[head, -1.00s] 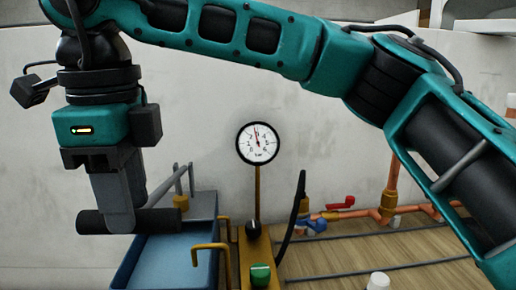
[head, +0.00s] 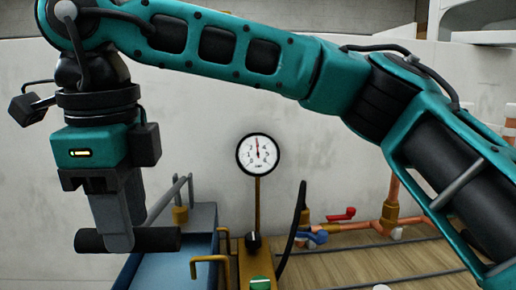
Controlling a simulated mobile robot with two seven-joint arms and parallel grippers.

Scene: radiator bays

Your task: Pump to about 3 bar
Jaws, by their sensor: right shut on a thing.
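My right gripper (head: 122,240) reaches over from the right and points down at the left side of the head view. Its grey fingers are shut on the black pump handle (head: 158,239), a level bar above the blue tank (head: 150,272). A grey lever (head: 168,198) rises behind the tank. The round white pressure gauge (head: 258,154) stands on a brass stem. Its needle points almost straight up; the small digits are hard to read. A black knob (head: 253,242) and a green knob (head: 260,284) sit on the brass block below. My left gripper is not in view.
Copper pipes (head: 393,200) with a red valve handle (head: 342,214) and a blue one (head: 318,237) stand to the right on a wooden floor. A black hose (head: 297,215) curves up beside the gauge stem. A pale wall is behind.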

